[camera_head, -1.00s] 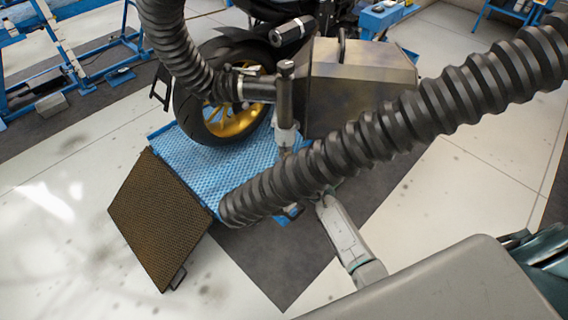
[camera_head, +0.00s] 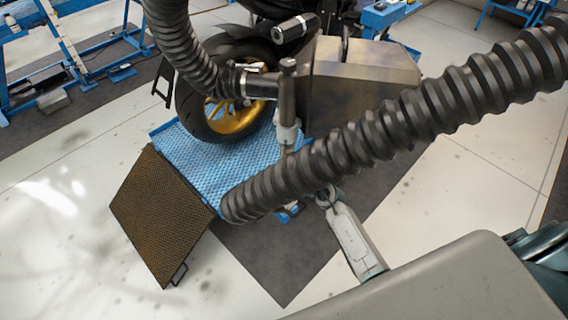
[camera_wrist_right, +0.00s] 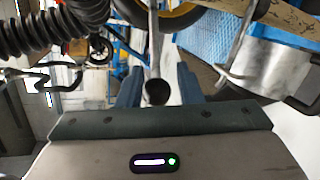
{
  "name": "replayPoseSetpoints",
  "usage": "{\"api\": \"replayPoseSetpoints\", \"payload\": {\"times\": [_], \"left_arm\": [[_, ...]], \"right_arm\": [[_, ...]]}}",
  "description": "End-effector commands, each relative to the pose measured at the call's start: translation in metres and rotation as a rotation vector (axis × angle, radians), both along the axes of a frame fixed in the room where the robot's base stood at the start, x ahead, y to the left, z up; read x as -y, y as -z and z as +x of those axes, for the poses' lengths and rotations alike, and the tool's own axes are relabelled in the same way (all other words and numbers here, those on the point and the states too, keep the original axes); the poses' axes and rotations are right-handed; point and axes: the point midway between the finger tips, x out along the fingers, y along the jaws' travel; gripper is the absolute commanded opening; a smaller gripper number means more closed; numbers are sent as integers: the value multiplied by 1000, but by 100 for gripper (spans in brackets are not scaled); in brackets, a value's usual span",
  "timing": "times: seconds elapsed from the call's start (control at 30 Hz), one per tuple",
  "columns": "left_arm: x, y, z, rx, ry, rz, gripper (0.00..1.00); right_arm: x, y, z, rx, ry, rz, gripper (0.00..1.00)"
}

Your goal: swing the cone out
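The likely cone is a tapered metal hood (camera_head: 365,72) right of the front wheel, with an upright grey post (camera_head: 287,98) at its left side. A ribbed black hose (camera_head: 400,125) crosses in front of both. My right arm's pale link reaches up toward the post from below; the hose hides most of its gripper. In the right wrist view, my right gripper (camera_wrist_right: 160,88) has its two blue fingers apart, with the round dark end of a metal rod (camera_wrist_right: 156,92) between them. I cannot tell whether they touch it. My left gripper is not in view.
A motorcycle wheel (camera_head: 222,95) stands on a blue textured platform (camera_head: 205,165) with a brown ramp plate (camera_head: 160,215) at its lower left. Another ribbed hose (camera_head: 182,45) hangs over the wheel. Blue frames (camera_head: 75,60) stand at upper left. Pale floor is clear at lower left.

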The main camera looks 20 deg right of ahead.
Motion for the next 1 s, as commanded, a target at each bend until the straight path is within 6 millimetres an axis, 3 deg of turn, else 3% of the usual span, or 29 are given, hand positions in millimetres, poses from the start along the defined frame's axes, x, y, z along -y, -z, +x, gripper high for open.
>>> {"api": "replayPoseSetpoints", "payload": {"times": [0.2,0.4,1.0], "left_arm": [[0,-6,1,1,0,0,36],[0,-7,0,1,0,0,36],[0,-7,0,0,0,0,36]], "right_arm": [[10,-12,-42,-3,-1,-2,32],[16,-18,-62,-3,-1,0,32],[17,-19,-66,-2,-1,1,32]]}}
